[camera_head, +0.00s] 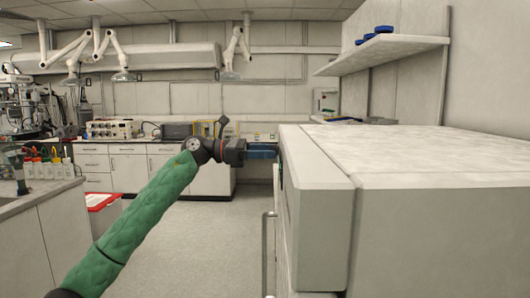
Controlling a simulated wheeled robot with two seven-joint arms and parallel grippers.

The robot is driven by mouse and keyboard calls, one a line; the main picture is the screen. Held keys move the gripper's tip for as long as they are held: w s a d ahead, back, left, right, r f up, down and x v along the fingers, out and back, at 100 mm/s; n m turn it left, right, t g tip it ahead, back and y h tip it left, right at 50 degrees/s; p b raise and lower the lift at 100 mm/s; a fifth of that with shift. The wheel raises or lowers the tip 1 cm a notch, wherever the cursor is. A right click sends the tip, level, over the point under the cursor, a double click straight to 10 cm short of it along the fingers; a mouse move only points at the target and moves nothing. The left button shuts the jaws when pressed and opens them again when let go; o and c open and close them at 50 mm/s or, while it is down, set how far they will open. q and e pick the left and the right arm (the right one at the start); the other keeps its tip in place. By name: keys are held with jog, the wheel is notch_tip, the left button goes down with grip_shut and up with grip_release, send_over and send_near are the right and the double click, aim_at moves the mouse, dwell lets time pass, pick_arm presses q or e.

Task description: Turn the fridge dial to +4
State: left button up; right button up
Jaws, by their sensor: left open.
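The fridge (320,225) appears to be the large pale cabinet at the right, seen from the side and above. Its front faces left, with a vertical metal handle (265,252) low on that front. The dial cannot be made out; the front panel is seen nearly edge-on. My left gripper (268,151) reaches in on the green-sleeved arm and is open. Its blue fingers are at the upper front edge of the cabinet, pointing right; I cannot tell whether they touch it. My right gripper is out of view.
A wall shelf (385,53) with blue-capped items is above the cabinet. A counter (30,205) with several small bottles stands at the left, beside a red-rimmed bin (101,203). White drawer units (130,168) line the back. The floor (205,245) between is clear.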

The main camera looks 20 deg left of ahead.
pick_arm(q)
jog(key=shift+a, duration=0.1)
jog(key=b+v, duration=0.1)
jog(key=v, duration=0.6)
jog(key=shift+a, duration=0.3)
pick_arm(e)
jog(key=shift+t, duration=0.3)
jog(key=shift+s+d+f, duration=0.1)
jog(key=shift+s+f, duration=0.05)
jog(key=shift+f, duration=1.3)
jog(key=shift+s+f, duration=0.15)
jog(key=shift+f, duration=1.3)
pick_arm(q)
jog(key=shift+s, duration=0.1)
